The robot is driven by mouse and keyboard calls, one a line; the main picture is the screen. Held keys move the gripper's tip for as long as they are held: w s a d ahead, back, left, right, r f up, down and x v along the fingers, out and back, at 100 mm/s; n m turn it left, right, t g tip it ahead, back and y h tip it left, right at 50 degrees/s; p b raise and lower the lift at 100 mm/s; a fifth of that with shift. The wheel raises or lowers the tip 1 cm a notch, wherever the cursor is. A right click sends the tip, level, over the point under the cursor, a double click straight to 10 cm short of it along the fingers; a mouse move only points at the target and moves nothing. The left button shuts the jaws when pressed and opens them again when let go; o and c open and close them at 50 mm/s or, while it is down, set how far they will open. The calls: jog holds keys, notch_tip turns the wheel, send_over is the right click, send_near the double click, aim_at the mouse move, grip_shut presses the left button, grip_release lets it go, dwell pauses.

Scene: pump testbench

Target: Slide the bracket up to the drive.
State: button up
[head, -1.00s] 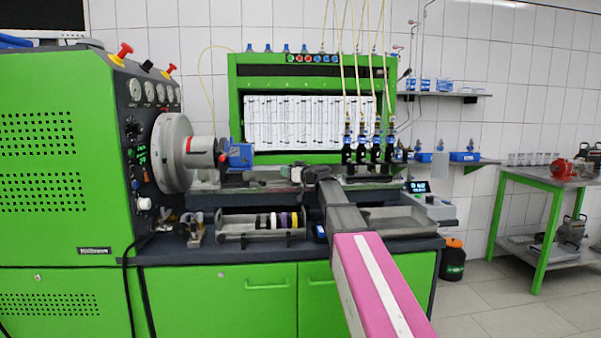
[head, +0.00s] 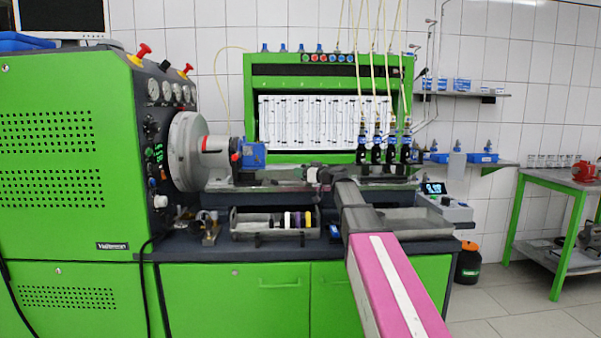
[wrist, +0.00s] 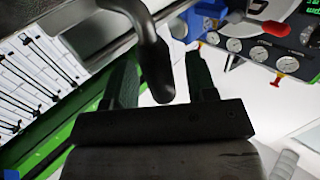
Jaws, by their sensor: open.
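The drive (head: 190,152), a large grey disc with a shaft and a red ring, sticks out from the green cabinet's right side. A blue block (head: 253,154) stands at the shaft's end, above the bench rail. I cannot tell which part there is the bracket. My gripper (head: 314,174) is to the right of the blue block, low over the rail. In the wrist view, my gripper (wrist: 163,82) has its two dark fingers apart. A dark rod with a rounded end (wrist: 155,60) shows between them; contact cannot be told.
A tray of rings (head: 275,230) lies on the bench below the rail. Black injectors with hoses (head: 376,145) stand behind my arm on the right. A small display box (head: 440,200) sits at the bench's right end. A green side table (head: 560,190) is further right.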

jog(key=v, duration=0.9)
